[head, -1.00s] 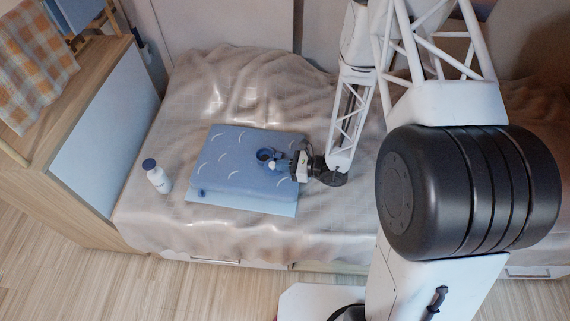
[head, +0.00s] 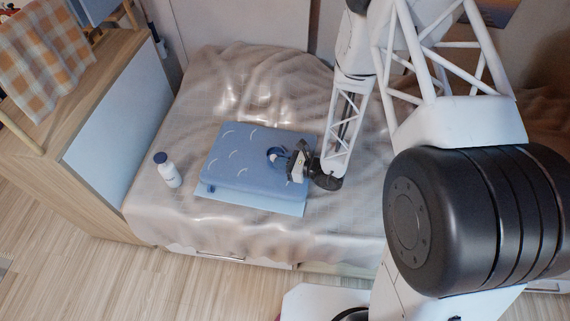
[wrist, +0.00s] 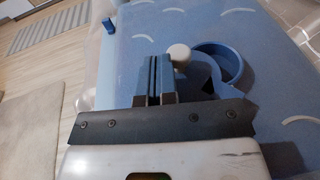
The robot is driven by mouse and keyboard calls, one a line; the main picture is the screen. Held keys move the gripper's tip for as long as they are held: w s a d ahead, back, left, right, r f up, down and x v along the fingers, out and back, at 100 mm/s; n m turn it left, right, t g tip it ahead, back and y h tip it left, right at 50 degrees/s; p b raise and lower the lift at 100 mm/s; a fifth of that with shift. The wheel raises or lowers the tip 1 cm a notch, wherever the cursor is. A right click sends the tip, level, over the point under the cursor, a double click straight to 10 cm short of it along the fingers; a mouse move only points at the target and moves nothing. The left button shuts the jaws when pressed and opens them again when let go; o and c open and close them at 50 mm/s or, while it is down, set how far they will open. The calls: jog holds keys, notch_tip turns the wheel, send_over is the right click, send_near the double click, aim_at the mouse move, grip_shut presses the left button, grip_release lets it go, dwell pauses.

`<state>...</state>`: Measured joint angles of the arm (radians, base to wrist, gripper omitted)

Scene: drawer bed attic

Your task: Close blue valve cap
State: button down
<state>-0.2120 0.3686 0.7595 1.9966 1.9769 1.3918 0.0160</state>
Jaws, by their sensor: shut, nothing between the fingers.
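A flat blue cushion (head: 236,165) with white arc marks lies on the bed. A blue ring-shaped valve (head: 275,154) stands near its right side; the gripper partly hides it in the head view. In the wrist view the valve ring (wrist: 229,57) is open at the top, with a rounded white knob (wrist: 180,53) just left of it. I cannot tell which part is the cap. My gripper (wrist: 156,66) is shut and empty, its fingertips over the cushion just left of the knob. Whether they touch the knob is unclear. My gripper (head: 289,159) is beside the valve in the head view.
A wooden cabinet (head: 98,135) borders the bed.

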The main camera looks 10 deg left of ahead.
aim_at(272, 156)
jog(key=shift+w+a, duration=0.4)
jog(key=shift+a, duration=0.35)
jog(key=shift+w+a, duration=0.5)
jog(key=shift+a, duration=0.1)
jog(key=shift+w+a, duration=0.1)
jog(key=shift+w+a+m+t+h, duration=0.1)
jog(key=shift+w+m+t+h, duration=0.05)
jog(key=shift+m+t, duration=0.35)
jog(key=shift+w+a+m+t+h, duration=0.15)
jog(key=shift+m+t, duration=0.15)
jog(key=shift+t, duration=0.3)
jog(key=shift+w, duration=0.2)
jog(key=shift+w+a, duration=0.2)
jog(key=shift+w, duration=0.05)
jog(key=shift+s, duration=0.15)
jog(key=s+d+r, duration=0.1)
jog(key=s+r, duration=0.1)
jog(key=s, duration=1.1)
jog(key=shift+s+r, duration=0.2)
jog(key=shift+s, duration=0.1)
